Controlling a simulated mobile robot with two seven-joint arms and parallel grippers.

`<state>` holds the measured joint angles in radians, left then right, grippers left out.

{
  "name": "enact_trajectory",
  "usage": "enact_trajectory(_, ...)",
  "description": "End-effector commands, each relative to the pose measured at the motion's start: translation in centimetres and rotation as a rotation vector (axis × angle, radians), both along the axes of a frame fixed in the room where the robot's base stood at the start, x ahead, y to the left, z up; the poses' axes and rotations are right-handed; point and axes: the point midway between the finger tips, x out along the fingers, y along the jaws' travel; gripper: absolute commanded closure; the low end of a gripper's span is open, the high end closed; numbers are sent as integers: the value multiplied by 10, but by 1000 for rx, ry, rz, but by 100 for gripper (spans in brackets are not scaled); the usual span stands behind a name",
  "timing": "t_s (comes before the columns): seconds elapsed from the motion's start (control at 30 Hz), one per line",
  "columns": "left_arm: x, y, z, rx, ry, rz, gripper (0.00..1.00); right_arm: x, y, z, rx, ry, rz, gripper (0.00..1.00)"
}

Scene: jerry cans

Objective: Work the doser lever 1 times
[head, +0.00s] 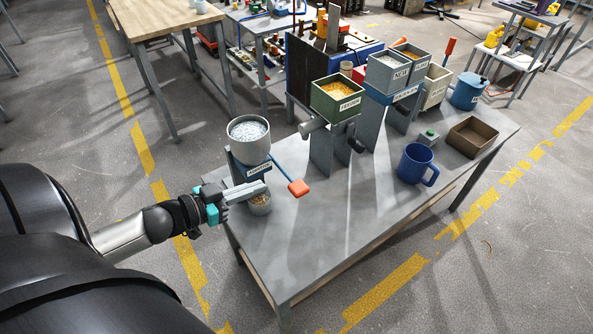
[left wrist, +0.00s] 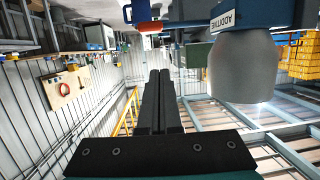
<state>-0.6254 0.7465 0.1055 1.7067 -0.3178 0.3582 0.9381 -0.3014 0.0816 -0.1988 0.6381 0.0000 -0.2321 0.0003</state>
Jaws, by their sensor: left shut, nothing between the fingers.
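The doser has a round grey hopper (head: 248,152) with pale granules on top of a blue body labelled ADDITIVE (head: 262,170). Its blue lever slants out to the right and ends in an orange handle (head: 299,187). A small grey cup (head: 260,208) stands below the doser. My left gripper (head: 262,187) is shut and empty, in front of the doser and left of the handle; I cannot tell whether it touches anything. My right gripper is out of view.
On the grey bench (head: 330,245) stand a green feeder bin (head: 337,110), grey bins (head: 385,90), a blue mug (head: 414,164), a green button box (head: 428,137) and a brown tray (head: 470,137). The bench's front right is clear.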

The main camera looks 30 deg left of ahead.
Motion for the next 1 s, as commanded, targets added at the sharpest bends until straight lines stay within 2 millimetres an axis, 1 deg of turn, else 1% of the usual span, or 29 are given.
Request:
enact_trajectory(0.03,-4,0,8,-2,-1,-19,100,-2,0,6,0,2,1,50)
enact_trajectory(0.17,-8,-1,16,-14,-9,-46,100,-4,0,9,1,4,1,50)
enact_trajectory(0.6,-7,-2,15,-15,-12,-51,100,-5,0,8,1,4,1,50)
enact_trajectory(0.77,4,-6,13,-16,-13,-51,100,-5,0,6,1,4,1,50)
enact_trajectory(1.0,32,-18,5,-16,-15,-51,100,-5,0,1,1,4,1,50)
